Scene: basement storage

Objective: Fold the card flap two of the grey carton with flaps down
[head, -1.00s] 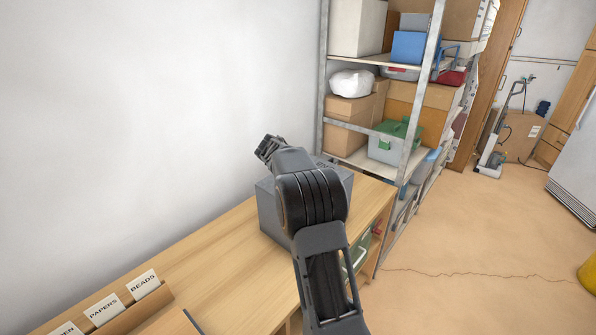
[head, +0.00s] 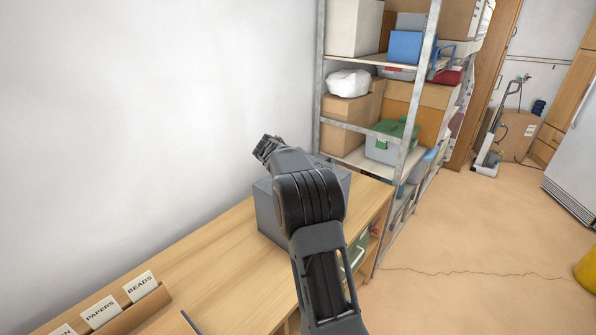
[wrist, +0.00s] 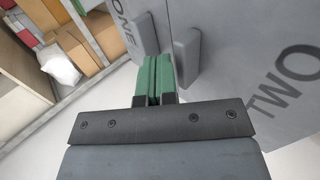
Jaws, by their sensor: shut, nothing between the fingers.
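The grey carton (head: 269,217) stands on the wooden bench, mostly hidden behind my arm in the head view. In the wrist view, flap one (wrist: 106,14), marked ONE, is at the upper middle, and flap two (wrist: 262,50), marked TWO, fills the right side. Each has a grey block-like tab near the gap between them. I cannot tell how far either flap is folded. My gripper (wrist: 152,78) is shut and empty, its green fingers pointing at the gap between the two tabs. In the head view my gripper (head: 263,149) is above the carton's far left side.
A metal shelf rack (head: 412,110) with boxes stands just beyond the carton. A white wall runs along the bench's left. A wooden holder with labelled cards (head: 138,287) sits at the near left. The bench top (head: 215,245) between holder and carton is clear.

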